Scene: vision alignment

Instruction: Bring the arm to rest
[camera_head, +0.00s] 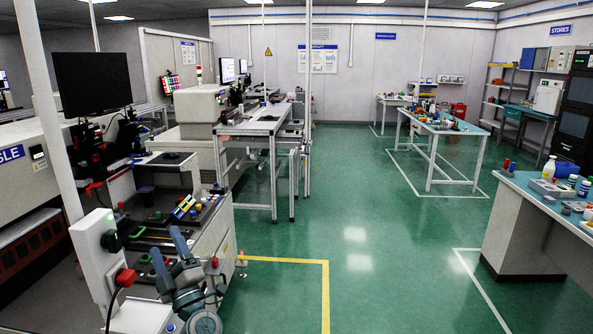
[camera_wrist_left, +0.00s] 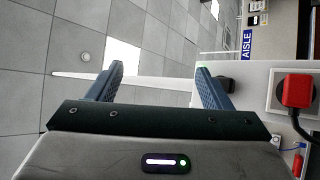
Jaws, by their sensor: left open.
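My left gripper (camera_head: 168,252) is in the lower left of the head view, in front of the workstation bench, with its two blue-grey fingers pointing up. In the left wrist view the gripper (camera_wrist_left: 158,82) has its fingers spread well apart with nothing between them. Beyond the fingers that view shows ceiling panels and lights. My right gripper is in neither view.
A white post box with a red plug (camera_head: 125,277) stands close to the left of my left gripper; the red plug also shows in the left wrist view (camera_wrist_left: 298,90). A cluttered bench (camera_head: 215,235) is behind it. Green floor (camera_head: 390,250) is clear to the right.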

